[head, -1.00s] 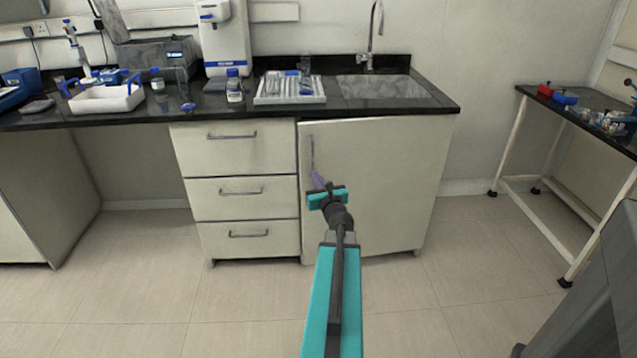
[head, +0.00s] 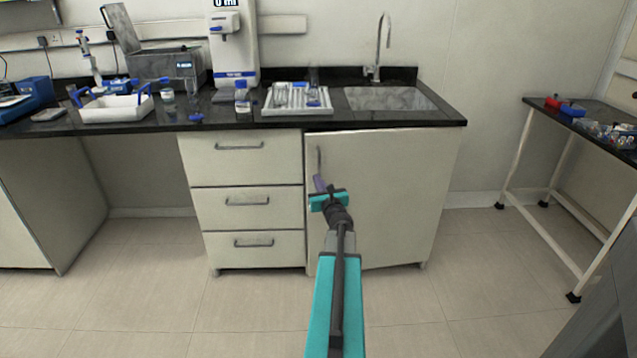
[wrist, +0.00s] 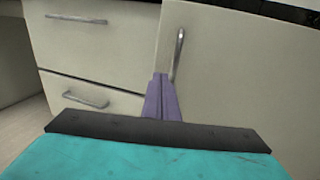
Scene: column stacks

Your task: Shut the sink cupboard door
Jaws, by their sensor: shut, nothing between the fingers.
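The sink cupboard door (head: 385,205) is the pale panel under the sink, right of the drawers, with an upright metal handle (head: 319,160) near its left edge. It looks flush or almost flush with the cabinet front; a small gap cannot be ruled out. My gripper (head: 318,182) is in front of the door's left edge, just below the handle. In the wrist view the purple fingers (wrist: 160,80) are together and empty, with tips over the door's left edge, left of and below the handle (wrist: 178,55). Whether they touch the door is unclear.
Drawers (head: 246,215) left of the door are shut. The black worktop (head: 150,123) overhangs above, with the sink (head: 390,98), a white tray (head: 297,107) and bottles on it. A side table (head: 590,135) stands at the right. The floor in front is clear.

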